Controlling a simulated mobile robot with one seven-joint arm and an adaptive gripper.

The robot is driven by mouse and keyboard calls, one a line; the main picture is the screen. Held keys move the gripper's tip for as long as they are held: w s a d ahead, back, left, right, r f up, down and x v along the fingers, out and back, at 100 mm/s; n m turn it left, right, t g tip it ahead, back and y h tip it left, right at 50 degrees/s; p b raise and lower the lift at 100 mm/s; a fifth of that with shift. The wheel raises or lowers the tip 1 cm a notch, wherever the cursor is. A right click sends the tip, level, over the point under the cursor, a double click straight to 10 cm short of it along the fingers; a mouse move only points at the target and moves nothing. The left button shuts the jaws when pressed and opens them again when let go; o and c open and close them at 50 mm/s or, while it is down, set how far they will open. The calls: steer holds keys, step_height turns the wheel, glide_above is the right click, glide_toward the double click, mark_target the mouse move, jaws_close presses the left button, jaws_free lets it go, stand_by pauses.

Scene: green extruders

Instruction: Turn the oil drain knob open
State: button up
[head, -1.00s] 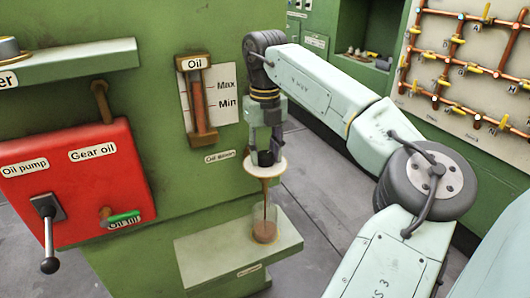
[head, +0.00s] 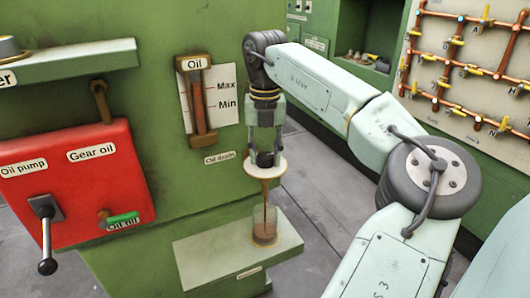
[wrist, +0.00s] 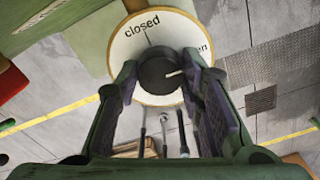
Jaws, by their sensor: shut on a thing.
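The oil drain knob (wrist: 158,73) is black and round, on a white dial (wrist: 135,45) marked "closed", with a second word ending in "en" partly hidden by a finger. The knob's white mark points right, toward that second word and away from "closed". In the head view the knob (head: 265,159) sits over the dial's rim (head: 279,168). My gripper (wrist: 160,80) is shut on the knob, one finger on each side; it comes from above in the head view (head: 265,150). Brown oil (head: 265,195) runs from below the dial into a clear vessel (head: 262,238).
The vessel stands on a pale green shelf (head: 205,255). An oil gauge (head: 204,105) with Max and Min marks is on the green wall. A red box (head: 75,185) with an oil pump lever (head: 46,235) and a green-handled oil fill valve (head: 123,220) is at left.

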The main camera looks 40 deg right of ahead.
steer(key=o, duration=1.2)
steer(key=shift+n, duration=0.3)
